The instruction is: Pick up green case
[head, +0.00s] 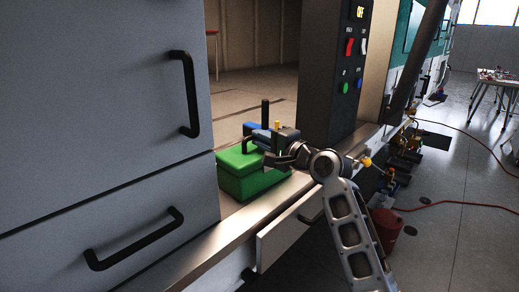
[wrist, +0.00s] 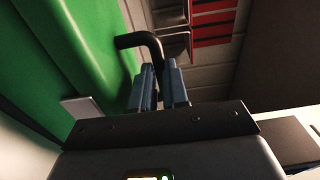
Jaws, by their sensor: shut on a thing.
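The green case (head: 242,184) is a box with a lid, resting on the ledge beside the grey cabinet in the head view. It fills the left side of the wrist view (wrist: 45,60) as a large green surface. A bent black handle (wrist: 138,41) runs from the case to between my blue fingertips. My gripper (wrist: 158,84) is shut on this handle. In the head view my gripper (head: 258,131) is over the top of the case, and its wrist partly hides the case's right side. I cannot tell whether the case is clear of the ledge.
A grey cabinet (head: 95,95) with black handles stands close on the left. A black control panel (head: 352,75) with coloured switches stands behind to the right. An open drawer (head: 290,226) juts out below the ledge. A red bucket (head: 387,228) and hoses lie on the floor at right.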

